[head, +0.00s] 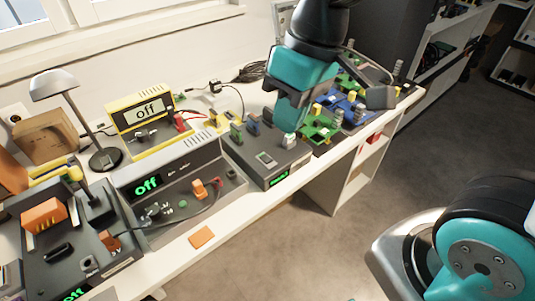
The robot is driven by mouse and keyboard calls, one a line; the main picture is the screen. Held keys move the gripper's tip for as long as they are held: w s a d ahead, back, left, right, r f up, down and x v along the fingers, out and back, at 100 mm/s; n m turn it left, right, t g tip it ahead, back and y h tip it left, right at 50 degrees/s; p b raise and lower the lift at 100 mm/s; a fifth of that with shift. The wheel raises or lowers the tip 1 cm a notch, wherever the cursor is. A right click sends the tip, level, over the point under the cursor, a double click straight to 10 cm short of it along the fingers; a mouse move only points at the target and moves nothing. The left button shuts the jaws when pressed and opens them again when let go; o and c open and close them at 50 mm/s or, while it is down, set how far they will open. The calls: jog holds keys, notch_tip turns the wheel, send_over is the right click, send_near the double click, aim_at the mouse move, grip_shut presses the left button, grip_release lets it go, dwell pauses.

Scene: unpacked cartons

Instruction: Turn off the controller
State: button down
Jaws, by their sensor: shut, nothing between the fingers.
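A dark grey box (262,160), which looks like the controller, sits near the table's front edge. Its front shows a small lit green display (279,179), too small to read surely. Its top carries a small screen or slot and green and blue parts. My gripper (289,138) points down over the right end of this box, fingers together and empty. Its tip is at or just above a pale part there; I cannot tell whether they touch. The arm and gripper hide what lies directly behind them.
A black device (75,245) is at the lower left, below a desk lamp (52,84). Green and blue circuit boards (345,106) lie right of my gripper. An orange piece (201,237) lies near the front edge.

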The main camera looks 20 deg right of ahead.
jog(key=w+d+f+m+h+b, duration=0.15)
jog(key=w+f, duration=0.35)
jog(key=w, duration=0.5)
jog(key=m+g+h+b, duration=0.1)
jog(key=h+b, duration=0.1)
send_over(268, 159)
jog(key=w, duration=0.2)
notch_tip(268, 159, down, 7)
jog(key=shift+s+a, duration=0.15)
jog(key=shift+a, duration=0.1)
jog(key=shift+f, duration=0.1)
jog(key=f, duration=0.4)
jog(key=s+f, duration=0.1)
jog(key=f, duration=0.8)
jog(key=shift+s+d+f+p, duration=0.25)
jog(key=shift+s+f+p, duration=0.1)
jog(key=shift+f, duration=0.05)
